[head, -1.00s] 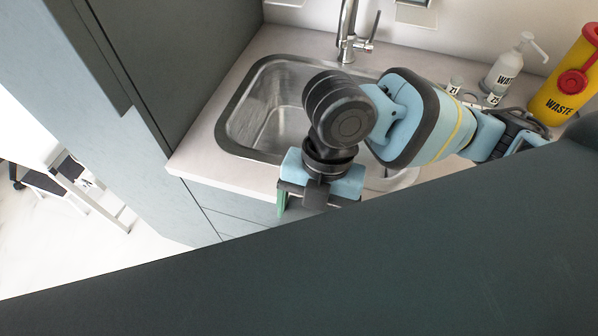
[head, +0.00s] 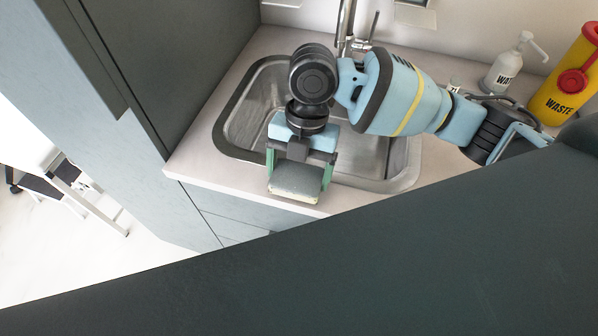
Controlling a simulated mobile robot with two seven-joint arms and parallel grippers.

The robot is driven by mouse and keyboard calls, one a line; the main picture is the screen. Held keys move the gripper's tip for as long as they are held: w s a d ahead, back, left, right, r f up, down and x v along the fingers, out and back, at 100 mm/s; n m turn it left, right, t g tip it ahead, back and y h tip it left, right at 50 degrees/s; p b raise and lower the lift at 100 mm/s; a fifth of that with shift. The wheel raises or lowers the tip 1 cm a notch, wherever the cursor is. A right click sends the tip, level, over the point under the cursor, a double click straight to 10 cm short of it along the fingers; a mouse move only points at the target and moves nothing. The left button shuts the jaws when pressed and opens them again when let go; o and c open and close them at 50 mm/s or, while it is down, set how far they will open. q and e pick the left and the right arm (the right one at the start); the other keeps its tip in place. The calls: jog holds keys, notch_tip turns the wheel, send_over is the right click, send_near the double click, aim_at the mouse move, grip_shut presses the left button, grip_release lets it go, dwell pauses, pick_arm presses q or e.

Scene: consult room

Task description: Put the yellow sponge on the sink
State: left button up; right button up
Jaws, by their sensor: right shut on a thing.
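The steel sink (head: 238,134) is set into the pale counter, with the tap (head: 346,30) behind it. My right gripper (head: 298,178) hangs over the sink's front edge, pointing down towards the viewer. It is shut on a block with a dark grey-green top and a thin pale yellowish edge, which looks like the sponge (head: 297,183). The sponge lies between the two green fingers and appears near the counter's front rim. Whether it touches the counter I cannot tell. My right arm hides part of the basin. My left gripper is not in view.
A white pump bottle (head: 503,72) and a yellow waste container (head: 562,100) with a red lid stand at the right. A tall dark cabinet (head: 200,60) borders the counter on the left. A large dark surface (head: 330,270) crosses the foreground and hides what lies below.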

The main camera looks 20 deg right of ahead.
jog(key=shift+f, duration=0.85)
jog(key=shift+f, duration=0.15)
jog(key=o, duration=1.1)
jog(key=shift+o, duration=0.2)
jog(key=v, duration=1.2)
